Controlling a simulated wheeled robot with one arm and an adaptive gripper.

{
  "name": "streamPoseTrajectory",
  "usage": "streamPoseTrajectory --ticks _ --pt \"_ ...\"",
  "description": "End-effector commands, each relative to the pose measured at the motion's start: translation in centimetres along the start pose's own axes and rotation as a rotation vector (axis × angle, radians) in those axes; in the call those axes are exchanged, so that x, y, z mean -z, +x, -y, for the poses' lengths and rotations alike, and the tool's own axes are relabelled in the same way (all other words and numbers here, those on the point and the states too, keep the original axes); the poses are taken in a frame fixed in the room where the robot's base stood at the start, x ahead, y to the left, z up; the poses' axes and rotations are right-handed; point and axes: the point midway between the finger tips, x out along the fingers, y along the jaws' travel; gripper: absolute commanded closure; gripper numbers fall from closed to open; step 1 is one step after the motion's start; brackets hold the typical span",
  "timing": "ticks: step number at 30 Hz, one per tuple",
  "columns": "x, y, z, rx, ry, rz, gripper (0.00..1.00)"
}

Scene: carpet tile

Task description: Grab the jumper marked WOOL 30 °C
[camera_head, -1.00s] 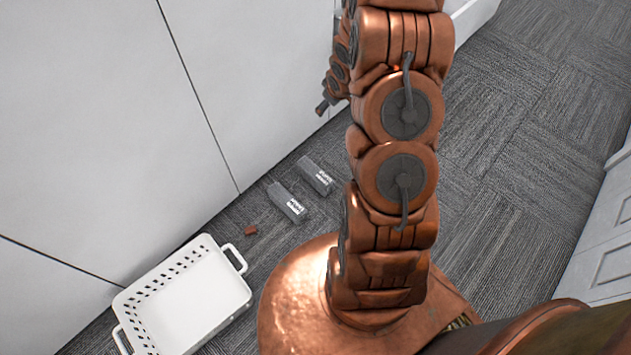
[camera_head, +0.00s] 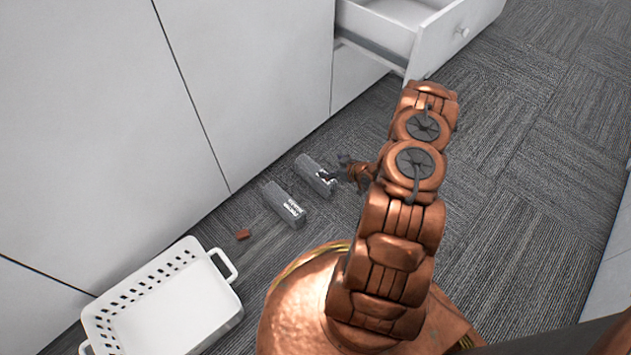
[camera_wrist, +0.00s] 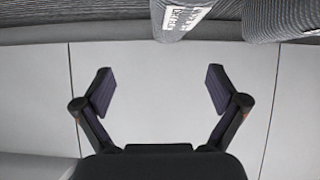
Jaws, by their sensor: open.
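Two grey folded bundles with white lettering lie side by side on the carpet: a nearer one (camera_head: 283,205) and a farther one (camera_head: 311,175). The lettering is too small and blurred to read, so I cannot tell which is the WOOL 30 °C jumper. My gripper (camera_head: 343,170) is by the right end of the farther bundle and partly covers it; I cannot tell whether they touch. In the wrist view my gripper (camera_wrist: 160,88) is open with nothing between its fingers. Two grey lettered bundles show at that view's top edge, one near the middle (camera_wrist: 178,14) and one at the right (camera_wrist: 282,18).
A white cabinet (camera_head: 110,110) runs behind the bundles, with an open drawer (camera_head: 437,45) above and right of my gripper. A white basket (camera_head: 165,315) and a small reddish-brown block (camera_head: 243,234) lie at left. Carpet (camera_head: 510,170) is clear at right.

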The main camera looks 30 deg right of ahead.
Motion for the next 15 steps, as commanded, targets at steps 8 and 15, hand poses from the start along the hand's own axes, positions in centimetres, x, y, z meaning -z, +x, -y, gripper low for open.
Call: streamPoseTrajectory --ticks 8,15 --pt "-2.8 1.0 1.4 0.009 0.032 -0.076 0.04" --pt "-2.7 3.1 1.6 0.013 0.032 -0.079 0.04"
